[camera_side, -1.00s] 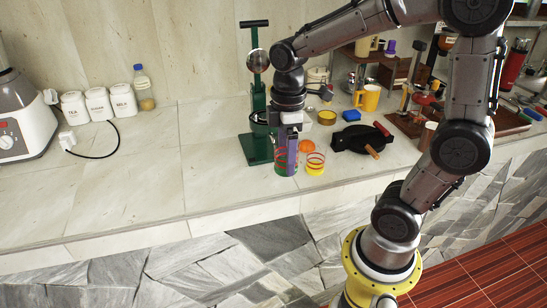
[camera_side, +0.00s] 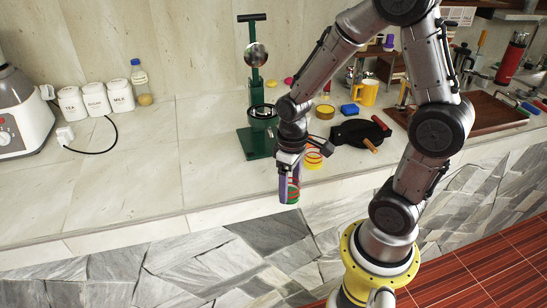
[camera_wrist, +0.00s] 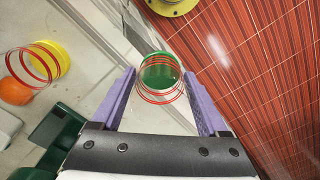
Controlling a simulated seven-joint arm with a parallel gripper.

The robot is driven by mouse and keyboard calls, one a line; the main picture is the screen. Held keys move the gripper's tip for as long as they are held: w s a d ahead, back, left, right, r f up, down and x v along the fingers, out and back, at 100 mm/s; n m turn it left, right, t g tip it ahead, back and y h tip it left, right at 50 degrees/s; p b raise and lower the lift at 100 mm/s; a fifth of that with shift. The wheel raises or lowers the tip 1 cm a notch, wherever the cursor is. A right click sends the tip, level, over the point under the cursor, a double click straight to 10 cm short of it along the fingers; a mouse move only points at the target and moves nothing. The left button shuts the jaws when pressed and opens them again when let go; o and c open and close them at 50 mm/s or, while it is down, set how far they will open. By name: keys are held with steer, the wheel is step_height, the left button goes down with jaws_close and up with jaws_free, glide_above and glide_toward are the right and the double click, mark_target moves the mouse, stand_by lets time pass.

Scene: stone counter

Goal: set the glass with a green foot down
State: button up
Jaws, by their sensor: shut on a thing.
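The glass with a green foot (camera_side: 294,191) is clear with red rings and sits between the purple fingers of my gripper (camera_side: 288,184). In the wrist view, the glass (camera_wrist: 160,76) shows its green foot at the far end, between the two fingers of my gripper (camera_wrist: 163,98), which is shut on it. In the side view it is at the counter's front edge, roughly upright. I cannot tell whether its foot touches the counter or hangs above or past the edge.
A glass with a yellow foot (camera_side: 313,160) stands behind, with an orange round thing (camera_wrist: 15,91) beside it in the wrist view. A green press (camera_side: 256,143) stands further back. A black pan (camera_side: 352,133) lies to the right.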

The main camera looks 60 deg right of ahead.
steer(key=w+d, duration=0.9)
steer(key=shift+w+d, duration=0.4)
steer(key=shift+f, duration=0.3)
steer(key=shift+f, duration=0.15)
steer(key=o, duration=1.3)
